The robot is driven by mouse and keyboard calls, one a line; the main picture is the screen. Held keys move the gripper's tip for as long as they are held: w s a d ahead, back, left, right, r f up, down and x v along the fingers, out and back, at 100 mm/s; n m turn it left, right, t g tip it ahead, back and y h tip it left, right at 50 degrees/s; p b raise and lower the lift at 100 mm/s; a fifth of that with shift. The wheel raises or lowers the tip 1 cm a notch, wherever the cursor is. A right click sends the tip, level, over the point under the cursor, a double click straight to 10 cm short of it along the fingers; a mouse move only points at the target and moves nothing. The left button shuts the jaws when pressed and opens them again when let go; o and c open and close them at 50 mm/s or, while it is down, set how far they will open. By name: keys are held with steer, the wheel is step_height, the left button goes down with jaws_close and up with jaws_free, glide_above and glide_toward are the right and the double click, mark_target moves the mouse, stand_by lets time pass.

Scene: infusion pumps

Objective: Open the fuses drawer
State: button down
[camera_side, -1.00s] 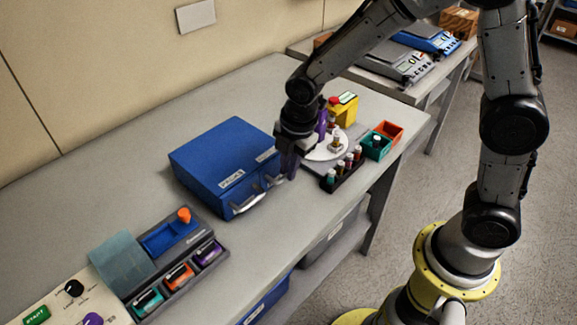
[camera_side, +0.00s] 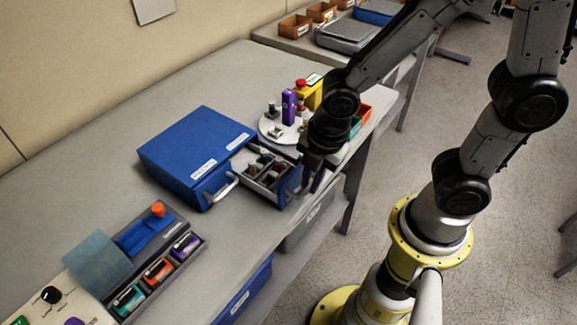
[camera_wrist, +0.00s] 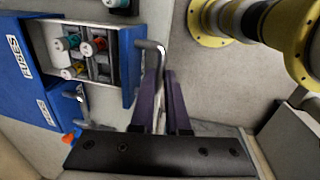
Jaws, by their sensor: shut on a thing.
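The blue cabinet (camera_side: 195,145) stands on the bench with two drawer fronts. Its right drawer (camera_side: 288,188) is pulled out, and small coloured fuses show in its divided tray. The wrist view shows the open drawer (camera_wrist: 128,68) with coloured fuses inside and a "FUSES" label (camera_wrist: 18,52) on the cabinet behind it. My gripper (camera_side: 314,186) is at the drawer's front. In the wrist view, its purple fingers (camera_wrist: 166,100) are closed around the grey bar handle (camera_wrist: 150,46). The handle is partly hidden by the fingers.
The left drawer's handle (camera_side: 222,190) sits beside the open drawer; that drawer is shut. A round white tray (camera_side: 278,128) with a purple item stands behind my gripper. A grey device (camera_side: 165,245) with coloured modules is at front left. The bench's front edge is close.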

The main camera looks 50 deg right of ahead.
steer(key=shift+s+r, duration=0.1)
steer(key=shift+s, duration=0.5)
steer(key=c, duration=0.9)
jaws_free()
step_height(320, 180, up, 14)
steer(key=s, duration=0.2)
steer(key=shift+s+f, duration=0.25)
steer(key=shift+d, duration=0.1)
